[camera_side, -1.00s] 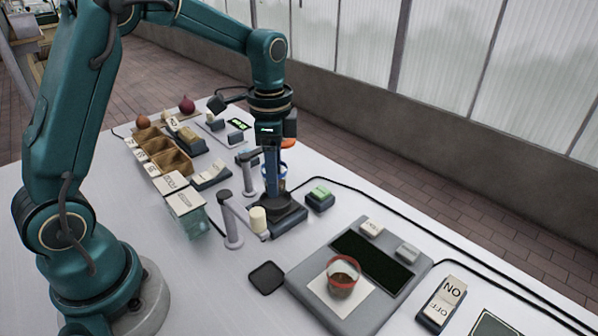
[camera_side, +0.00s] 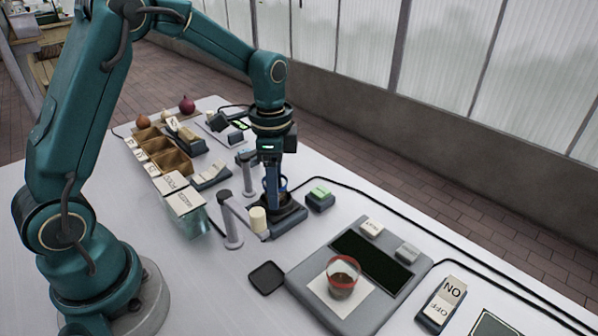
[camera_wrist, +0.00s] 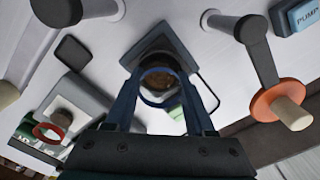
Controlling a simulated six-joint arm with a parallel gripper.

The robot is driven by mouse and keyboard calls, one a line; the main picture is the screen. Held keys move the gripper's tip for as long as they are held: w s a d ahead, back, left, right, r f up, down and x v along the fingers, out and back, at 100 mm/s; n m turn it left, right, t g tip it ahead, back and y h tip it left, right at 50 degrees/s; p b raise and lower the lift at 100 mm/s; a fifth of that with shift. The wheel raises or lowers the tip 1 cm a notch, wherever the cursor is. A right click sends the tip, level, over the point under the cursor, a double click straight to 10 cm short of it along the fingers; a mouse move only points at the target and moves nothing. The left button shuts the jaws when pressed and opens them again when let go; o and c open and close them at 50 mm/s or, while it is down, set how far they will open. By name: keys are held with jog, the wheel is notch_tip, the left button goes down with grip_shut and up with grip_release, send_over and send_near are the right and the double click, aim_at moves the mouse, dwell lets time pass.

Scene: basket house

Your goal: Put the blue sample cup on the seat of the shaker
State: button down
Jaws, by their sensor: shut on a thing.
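The blue sample cup shows as a blue rim with brown contents in the wrist view (camera_wrist: 160,88), between my gripper's fingers (camera_wrist: 163,95). In the side view my gripper (camera_side: 271,190) points down over the shaker and is shut on the cup (camera_side: 283,184), which is mostly hidden by the fingers. The shaker (camera_side: 290,218) is a dark grey base with a dark round seat. The cup is at or just above the seat; I cannot tell if it touches. In the wrist view the shaker base (camera_wrist: 128,56) lies directly beneath the cup.
A red-rimmed cup (camera_side: 343,272) stands on white paper on a grey scale (camera_side: 385,300). A crank post (camera_side: 232,225) with a cream knob stands close to the shaker. A green-topped switch (camera_side: 320,198) sits to its right. A wooden compartment box (camera_side: 175,162) is farther back.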

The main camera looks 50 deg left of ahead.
dwell(0.3)
jog(key=shift+c, duration=0.9)
grip_release()
jog(key=shift+o, duration=0.9)
notch_tip(320, 180, up, 8)
